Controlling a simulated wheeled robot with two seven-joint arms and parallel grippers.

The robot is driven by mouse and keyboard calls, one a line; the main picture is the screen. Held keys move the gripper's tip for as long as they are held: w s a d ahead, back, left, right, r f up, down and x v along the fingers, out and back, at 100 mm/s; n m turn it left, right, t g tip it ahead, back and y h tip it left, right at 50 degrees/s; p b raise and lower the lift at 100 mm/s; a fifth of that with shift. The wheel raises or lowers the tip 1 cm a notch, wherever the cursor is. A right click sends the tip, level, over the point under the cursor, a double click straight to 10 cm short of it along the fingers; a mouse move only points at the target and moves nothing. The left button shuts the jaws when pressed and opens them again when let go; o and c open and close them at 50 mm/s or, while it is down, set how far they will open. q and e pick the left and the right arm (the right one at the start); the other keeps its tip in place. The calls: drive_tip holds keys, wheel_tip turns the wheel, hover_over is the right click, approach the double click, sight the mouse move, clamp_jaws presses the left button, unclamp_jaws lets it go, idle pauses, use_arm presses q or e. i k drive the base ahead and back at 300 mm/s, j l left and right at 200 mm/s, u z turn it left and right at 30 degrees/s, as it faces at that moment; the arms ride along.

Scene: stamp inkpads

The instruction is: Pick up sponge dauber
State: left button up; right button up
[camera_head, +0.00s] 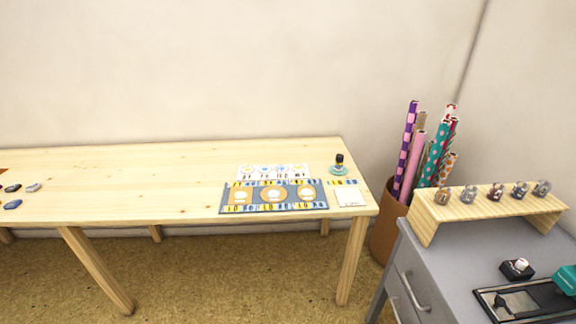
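A small dark-topped, upright object (339,158) stands on a teal round base or dish (338,170) at the right end of the wooden table; it may be the sponge dauber, but it is too small to be sure. Another small black and white object (517,268) sits on the grey cabinet at the lower right. Neither of my grippers shows in the head view.
The wooden table (130,180) is largely bare. A blue mat (222,199) with printed cards lies near its right end, and small dark pads (13,204) lie far left. A grey cabinet (420,262) with a wooden riser (460,216) and a bin of paper rolls (385,228) stand right.

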sight(340, 157)
drive_tip(key=i+l+u, duration=0.15)
drive_tip(key=i, duration=0.3)
drive_tip(key=i+l+u, duration=0.15)
drive_tip(key=i+l, duration=0.15)
drive_tip(key=i, duration=0.15)
drive_tip(key=i+l+u, duration=0.15)
drive_tip(key=i+l, duration=0.15)
drive_tip(key=i, duration=0.1)
